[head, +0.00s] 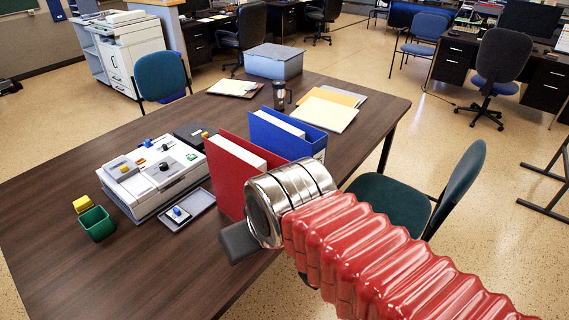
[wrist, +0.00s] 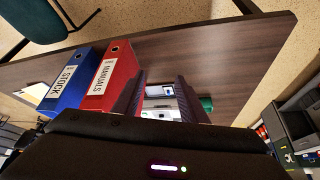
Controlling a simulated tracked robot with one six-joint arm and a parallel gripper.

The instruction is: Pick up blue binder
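The blue binder (head: 283,137) stands upright on the dark wooden table (head: 345,98), just behind the red binder (head: 229,172). In the wrist view the blue binder (wrist: 68,84), labelled STOCK, stands left of the red binder (wrist: 114,72), labelled MANUALS. My gripper (wrist: 158,90) is open and empty, its two dark fingers apart, to the right of the red binder. In the head view my gripper (head: 240,242) is mostly hidden behind my wrist, at the table's near edge, in front of the red binder and apart from the blue one.
A white device (head: 158,178), a grey tray (head: 202,213) and a green cup (head: 97,223) stand left of the binders. A grey box (head: 273,62), a tumbler (head: 279,94) and papers (head: 325,113) lie farther back. A green chair (head: 400,200) stands by the right edge.

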